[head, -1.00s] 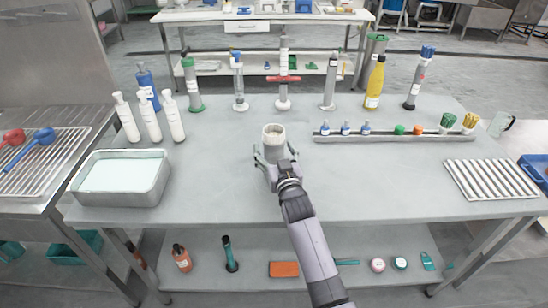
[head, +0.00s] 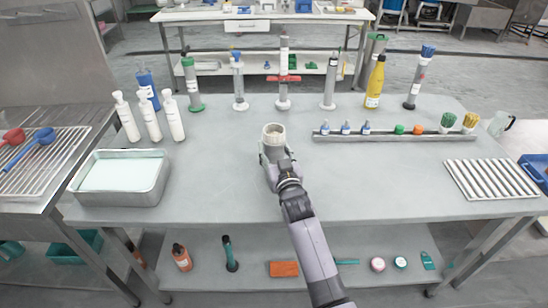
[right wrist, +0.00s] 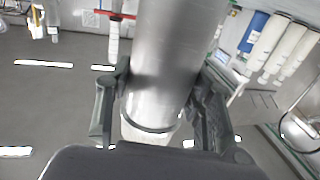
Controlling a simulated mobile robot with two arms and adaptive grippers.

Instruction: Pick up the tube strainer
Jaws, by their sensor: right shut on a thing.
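The tube strainer, a short pale grey cylinder with an open beige top (head: 274,132), stands upright over the middle of the table (head: 225,185). My right gripper (head: 274,157) is around its lower part, one finger on each side, and shut on it. In the right wrist view the strainer (right wrist: 172,50) fills the middle as a shiny metal tube with a pale lower end. The dark fingers of the right gripper (right wrist: 160,88) press on both its sides. I cannot tell whether its base touches the table. My left gripper is not in view.
Several upright tubes and bottles, such as a yellow bottle (head: 375,85), line the back edge. A rail of small items (head: 395,137) lies to the right, with a ridged rack (head: 490,180) beyond. White bottles (head: 150,117) and a metal basin (head: 122,178) stand left. Table around the strainer is clear.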

